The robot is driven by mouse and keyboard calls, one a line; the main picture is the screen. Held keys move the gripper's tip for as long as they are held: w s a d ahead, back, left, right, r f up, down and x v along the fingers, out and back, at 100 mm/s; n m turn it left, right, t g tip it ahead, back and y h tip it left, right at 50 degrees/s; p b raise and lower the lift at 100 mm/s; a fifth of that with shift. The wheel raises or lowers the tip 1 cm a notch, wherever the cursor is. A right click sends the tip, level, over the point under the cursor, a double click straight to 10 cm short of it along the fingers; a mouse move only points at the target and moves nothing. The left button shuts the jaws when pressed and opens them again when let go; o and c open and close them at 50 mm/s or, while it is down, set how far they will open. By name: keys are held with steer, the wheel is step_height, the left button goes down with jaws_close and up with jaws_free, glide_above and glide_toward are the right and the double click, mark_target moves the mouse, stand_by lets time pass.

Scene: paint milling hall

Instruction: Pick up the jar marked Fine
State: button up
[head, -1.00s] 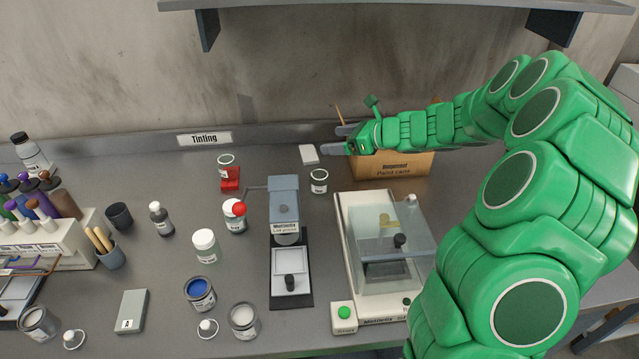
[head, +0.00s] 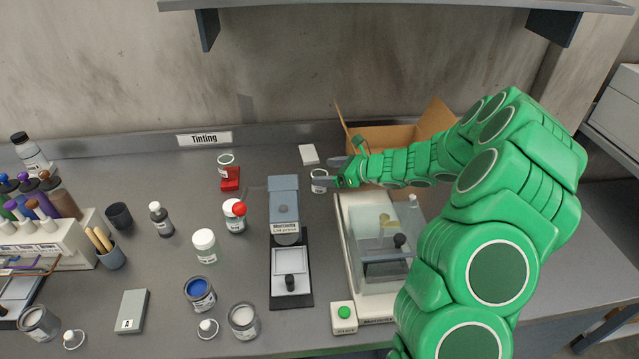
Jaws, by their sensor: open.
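Several small jars with white labels stand on the grey bench; the print is too small to read, so I cannot tell which is marked Fine. One small jar (head: 318,181) stands behind the balance, right at my gripper (head: 331,172). My gripper is open, its two dark fingers pointing left, and they partly cover this jar's right side. I cannot tell whether they touch it. Another jar (head: 226,163) stands at the back by a red block. A white-lidded jar (head: 205,247) and a red-marked jar (head: 235,218) stand left of the press.
A press (head: 284,215) stands in the middle, with a glass-cased balance (head: 352,285) to its right. An open cardboard box (head: 436,118) is behind my arm. A white block (head: 309,154) lies behind the small jar. Open cans, including a blue one (head: 199,292), stand in front.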

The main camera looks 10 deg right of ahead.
mark_target(314, 173)
steer(key=x, duration=0.3)
steer(key=shift+a+f, duration=0.3)
steer(key=shift+a, duration=0.1)
steer(key=shift+w+a+f, duration=0.25)
steer(key=shift+w+a, duration=0.15)
steer(key=shift+a, duration=0.1)
steer(key=c, duration=1)
steer(key=shift+c, duration=0.2)
